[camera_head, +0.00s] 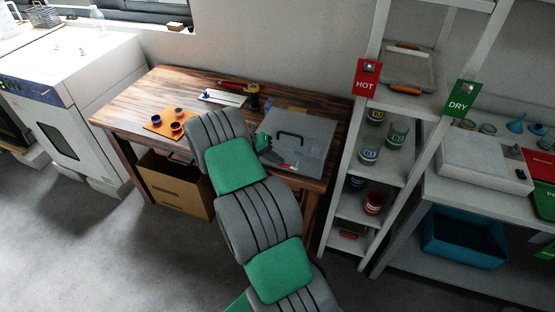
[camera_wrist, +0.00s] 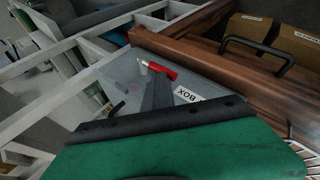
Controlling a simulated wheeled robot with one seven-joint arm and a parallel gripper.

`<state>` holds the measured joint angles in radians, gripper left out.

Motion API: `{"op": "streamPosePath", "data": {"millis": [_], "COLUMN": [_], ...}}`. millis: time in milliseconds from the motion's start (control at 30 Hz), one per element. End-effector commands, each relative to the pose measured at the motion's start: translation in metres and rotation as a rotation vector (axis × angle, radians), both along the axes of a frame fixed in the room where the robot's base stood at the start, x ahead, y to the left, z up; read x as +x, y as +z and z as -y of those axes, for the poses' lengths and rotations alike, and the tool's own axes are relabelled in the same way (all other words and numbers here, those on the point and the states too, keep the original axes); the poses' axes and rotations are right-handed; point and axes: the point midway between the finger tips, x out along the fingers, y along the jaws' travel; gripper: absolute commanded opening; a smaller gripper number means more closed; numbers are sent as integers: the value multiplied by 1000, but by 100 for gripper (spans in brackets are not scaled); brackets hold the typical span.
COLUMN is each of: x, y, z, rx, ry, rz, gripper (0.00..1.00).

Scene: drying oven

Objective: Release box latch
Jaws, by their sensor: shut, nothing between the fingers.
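A grey box (camera_head: 310,139) with a black handle on its lid stands at the right end of the wooden table. It looks closed. In the wrist view its pale face with a BOX label (camera_wrist: 187,94) shows behind my gripper. A red latch-like piece (camera_wrist: 160,70) with a whitish end sits at the box's front edge; it also shows small and red in the head view (camera_head: 281,166). My gripper (camera_wrist: 155,82) is shut and empty, its dark fingertips close to the red piece. Contact cannot be told. In the head view my gripper (camera_head: 267,154) is partly hidden by my arm.
The wooden table (camera_head: 150,92) has an orange tray (camera_head: 158,128) with small cups and some tools at the back. A white shelf rack (camera_head: 350,165) stands close on the box's right. A cardboard box (camera_head: 172,185) lies under the table. A drawer handle (camera_wrist: 258,50) juts out.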

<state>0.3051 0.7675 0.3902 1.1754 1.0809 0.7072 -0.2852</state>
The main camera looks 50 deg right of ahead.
Motion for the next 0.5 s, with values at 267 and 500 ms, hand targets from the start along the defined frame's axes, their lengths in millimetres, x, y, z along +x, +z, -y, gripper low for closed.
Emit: {"op": "streamPosePath", "data": {"millis": [267, 500], "x": [-1, -1], "y": [-8, 3], "z": [-2, -3], "rx": [10, 10], "ry": [9, 9], "rz": [-8, -9], "gripper": [0, 0]}}
